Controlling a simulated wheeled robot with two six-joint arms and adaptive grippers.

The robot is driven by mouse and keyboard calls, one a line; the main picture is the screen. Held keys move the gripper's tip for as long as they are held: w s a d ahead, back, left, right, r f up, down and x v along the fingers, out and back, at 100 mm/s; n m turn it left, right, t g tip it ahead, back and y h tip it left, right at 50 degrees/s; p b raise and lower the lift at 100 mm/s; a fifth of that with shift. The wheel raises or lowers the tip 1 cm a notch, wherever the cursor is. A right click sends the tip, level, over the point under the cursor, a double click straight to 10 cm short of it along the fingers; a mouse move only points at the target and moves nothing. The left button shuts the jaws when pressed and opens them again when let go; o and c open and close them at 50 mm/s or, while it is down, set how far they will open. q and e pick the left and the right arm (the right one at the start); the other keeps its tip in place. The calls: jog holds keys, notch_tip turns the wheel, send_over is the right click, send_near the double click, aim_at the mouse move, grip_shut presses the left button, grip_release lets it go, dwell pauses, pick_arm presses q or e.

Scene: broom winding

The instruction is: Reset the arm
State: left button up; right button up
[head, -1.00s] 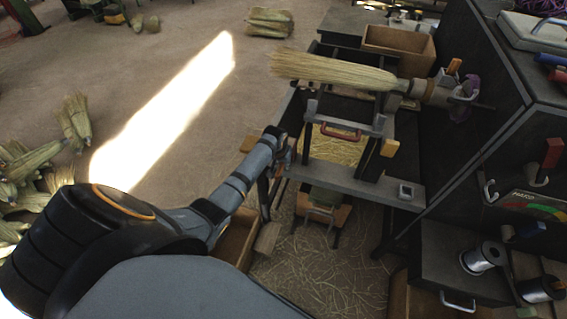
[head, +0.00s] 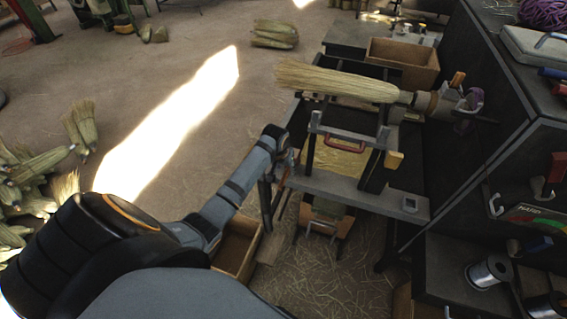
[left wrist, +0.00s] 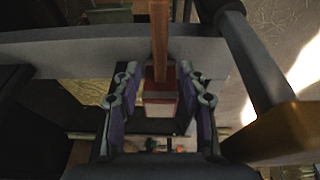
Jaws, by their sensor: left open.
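A broom (head: 335,82) lies level across the winding machine's frame (head: 345,190), its bristles to the left and its handle end in the holder (head: 440,103) at the right. My left gripper (head: 284,160) is at the frame's near left corner, small and partly hidden in the head view. In the left wrist view my left gripper (left wrist: 159,88) is open. A brown wooden bar (left wrist: 159,38) with a red and white block (left wrist: 160,98) at its end lies between its fingers. I cannot tell whether they touch. My right gripper is not in view.
A dark cabinet (head: 490,130) with wire spools (head: 489,271) below it stands at the right. A wooden box (head: 236,248) sits under my left forearm. Brooms (head: 35,170) are heaped at the left. The floor between (head: 160,75) is clear.

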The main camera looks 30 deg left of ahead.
pick_arm(q)
jog(key=v, duration=0.5)
jog(key=shift+s+r, duration=0.1)
jog(key=shift+r, duration=0.2)
jog(key=s+d+m, duration=0.2)
jog(key=s+d, duration=0.2)
jog(key=s, duration=0.7)
jog(key=s+d+m, duration=0.2)
jog(key=s+d, duration=0.2)
jog(key=s, duration=0.7)
jog(key=s+a+f+g, duration=0.1)
jog(key=s+f, duration=0.1)
jog(key=f, duration=1.2)
jog(key=s+a+f, duration=0.1)
jog(key=a+f, duration=0.1)
jog(key=f, duration=1.2)
jog(key=s+f+n+g, duration=0.1)
jog(key=s+f, duration=1.3)
jog(key=s, duration=0.4)
jog(key=shift+a, duration=0.5)
